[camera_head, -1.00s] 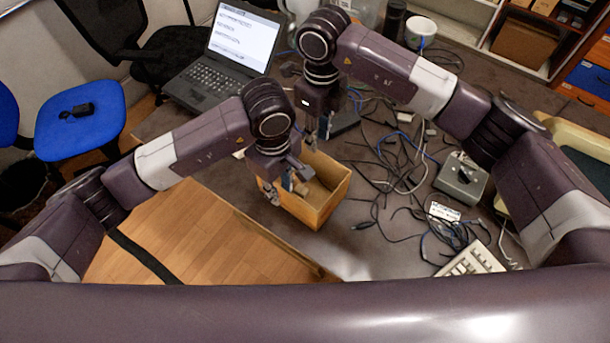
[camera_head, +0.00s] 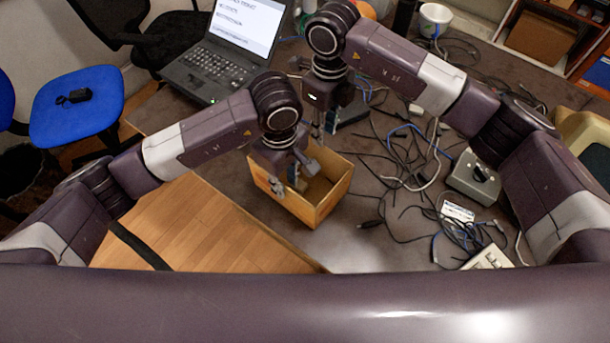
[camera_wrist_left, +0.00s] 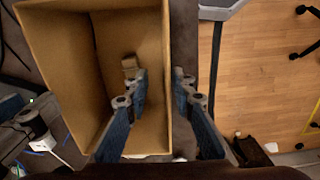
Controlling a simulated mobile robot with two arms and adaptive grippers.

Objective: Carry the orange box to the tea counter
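The orange box (camera_head: 325,202) is an open-topped, tan-orange box near the desk's front edge. It also fills much of the left wrist view (camera_wrist_left: 62,50). My left gripper (camera_head: 286,184) is at the box's left wall. In the left wrist view the left gripper (camera_wrist_left: 155,73) has its fingers apart, one inside the box and one outside, with the wall between them; a gap shows beside the wall. My right gripper (camera_head: 322,126) is at the box's far side; its fingers are mostly hidden by its own wrist. The tea counter cannot be made out.
A laptop (camera_head: 222,55) stands behind the box to the left. Tangled cables (camera_head: 415,165) and a grey switch box (camera_head: 474,178) lie to the right. A blue chair (camera_head: 78,105) stands at far left. Bare wooden floor (camera_head: 190,225) shows left of the desk.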

